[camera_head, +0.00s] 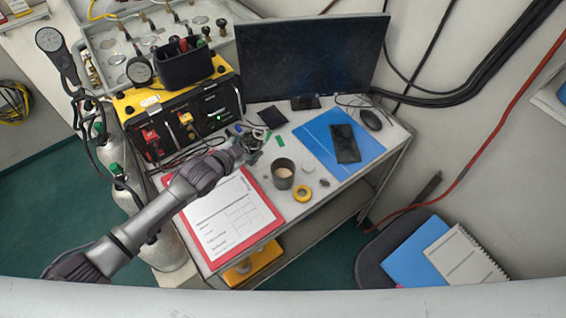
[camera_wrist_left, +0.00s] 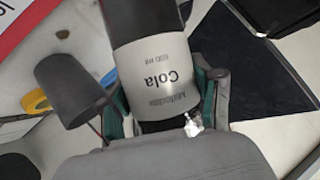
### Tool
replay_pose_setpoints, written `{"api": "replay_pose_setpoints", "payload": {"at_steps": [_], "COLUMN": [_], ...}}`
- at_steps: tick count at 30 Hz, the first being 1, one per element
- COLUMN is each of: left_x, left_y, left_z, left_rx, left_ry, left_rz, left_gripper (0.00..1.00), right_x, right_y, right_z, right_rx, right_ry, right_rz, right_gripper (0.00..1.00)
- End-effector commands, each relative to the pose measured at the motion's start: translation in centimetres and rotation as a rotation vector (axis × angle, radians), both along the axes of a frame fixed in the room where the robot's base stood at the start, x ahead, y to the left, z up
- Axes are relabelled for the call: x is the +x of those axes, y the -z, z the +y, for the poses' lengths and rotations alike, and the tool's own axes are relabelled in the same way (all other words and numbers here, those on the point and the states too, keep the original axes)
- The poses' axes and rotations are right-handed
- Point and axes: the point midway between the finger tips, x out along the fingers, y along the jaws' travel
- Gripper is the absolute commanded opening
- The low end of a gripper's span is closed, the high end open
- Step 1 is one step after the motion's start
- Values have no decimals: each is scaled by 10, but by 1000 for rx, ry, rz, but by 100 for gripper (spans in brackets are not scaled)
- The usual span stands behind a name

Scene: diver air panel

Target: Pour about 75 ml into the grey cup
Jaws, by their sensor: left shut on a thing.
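The grey cup (camera_head: 283,174) stands on the desk, with a beige round area visible inside it. It also shows at the left of the left wrist view (camera_wrist_left: 72,88). My left gripper (camera_head: 244,150) is just left of and behind the cup in the head view. In the left wrist view its fingers (camera_wrist_left: 168,108) are shut around a white and black container labelled "Cola" (camera_wrist_left: 162,78), whose label reads upside down there. The container is apart from the cup in the picture. Its opening is hidden and its tilt is hard to tell. My right gripper is out of view.
A yellow tape ring (camera_head: 303,193) and small stones lie beside the cup. A red clipboard (camera_head: 272,218) lies in front. A blue folder (camera_head: 315,132) with a phone (camera_head: 345,143) is to the right. A monitor (camera_head: 310,55) and the yellow-black panel box (camera_head: 190,125) stand behind.

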Motion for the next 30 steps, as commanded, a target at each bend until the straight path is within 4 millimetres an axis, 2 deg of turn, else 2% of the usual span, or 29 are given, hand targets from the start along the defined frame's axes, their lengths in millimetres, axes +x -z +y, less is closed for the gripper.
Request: {"api": "replay_pose_setpoints", "payload": {"at_steps": [5,12,18,24,30], "left_x": [2,1,0,-1,-1], "left_y": [0,8,8,6,5], "left_z": [1,-2,-5,-6,-6], "left_rx": [-136,-311,-396,-439,-450], "left_ry": [3,7,8,9,8], "left_rz": [61,145,187,210,216], "left_gripper": [4,4,4,4,4], "right_x": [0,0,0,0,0], "right_y": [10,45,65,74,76], "right_z": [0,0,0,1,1], "right_rx": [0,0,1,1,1], "right_ry": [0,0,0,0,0], "right_rz": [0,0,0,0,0], "right_gripper": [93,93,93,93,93]}}
